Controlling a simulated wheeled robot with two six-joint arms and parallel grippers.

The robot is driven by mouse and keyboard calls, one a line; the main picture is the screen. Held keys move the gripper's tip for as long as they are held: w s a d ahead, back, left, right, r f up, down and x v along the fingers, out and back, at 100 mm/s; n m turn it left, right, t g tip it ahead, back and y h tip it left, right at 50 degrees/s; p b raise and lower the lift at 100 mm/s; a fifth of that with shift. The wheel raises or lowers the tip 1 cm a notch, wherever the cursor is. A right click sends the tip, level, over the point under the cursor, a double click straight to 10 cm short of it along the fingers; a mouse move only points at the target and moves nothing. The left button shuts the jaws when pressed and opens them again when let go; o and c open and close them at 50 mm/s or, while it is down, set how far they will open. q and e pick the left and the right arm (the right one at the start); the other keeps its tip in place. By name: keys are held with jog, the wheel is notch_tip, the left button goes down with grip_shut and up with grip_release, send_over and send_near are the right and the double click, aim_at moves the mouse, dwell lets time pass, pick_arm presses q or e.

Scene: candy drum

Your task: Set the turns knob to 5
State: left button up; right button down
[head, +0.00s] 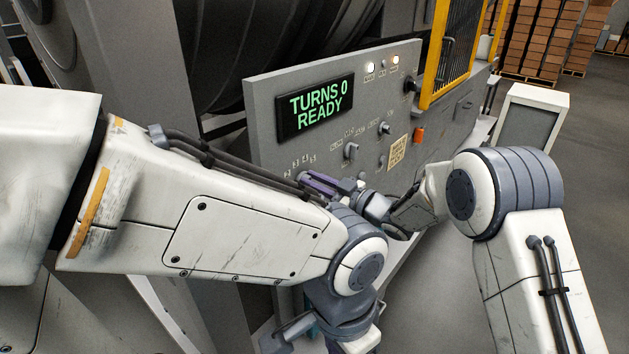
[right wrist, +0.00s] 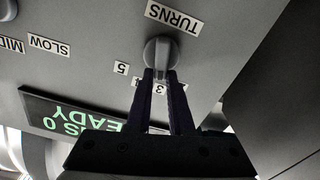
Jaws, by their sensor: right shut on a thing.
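The turns knob (right wrist: 160,52) is a grey knob under a TURNS label (right wrist: 172,17), seen upside down in the right wrist view. The 5 mark (right wrist: 122,68) is clear; the 4 and 3 marks are partly covered by the fingers. My right gripper (right wrist: 161,76) is shut on the knob. In the head view, my right gripper (head: 318,182) is at the panel's lower left, hiding the knob. The knob's pointer direction cannot be told. The display (head: 315,106) reads TURNS 0 READY. My left gripper (head: 287,338) is low, partly cut off by the bottom edge.
The grey control panel (head: 265,140) carries other knobs (head: 350,150), a lit white lamp (head: 370,67) and an orange switch (head: 418,135). A yellow guard frame (head: 437,50) stands to the right. My left forearm crosses in front of the panel's lower left.

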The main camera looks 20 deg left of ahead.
jog(key=shift+m, duration=0.3)
jog(key=m, duration=0.2)
jog(key=m+p, duration=0.1)
jog(key=w+m, duration=0.1)
jog(key=m, duration=0.1)
jog(key=shift+d+r+m+p, duration=0.1)
jog(key=shift+d+m+p, duration=0.2)
jog(key=shift+p, duration=0.1)
jog(key=shift+w+d+f+m+p, duration=0.15)
jog(key=shift+m+p, duration=0.15)
jog(key=shift+m, duration=0.65)
jog(key=shift+w+a+f+m+p, duration=0.1)
jog(key=shift+w+m+p, duration=0.15)
jog(key=shift+m, duration=0.75)
jog(key=shift+w+d+f+m+p, duration=0.1)
jog(key=shift+m+p, duration=0.25)
jog(key=shift+m, duration=0.6)
jog(key=c, duration=0.8)
grip_release()
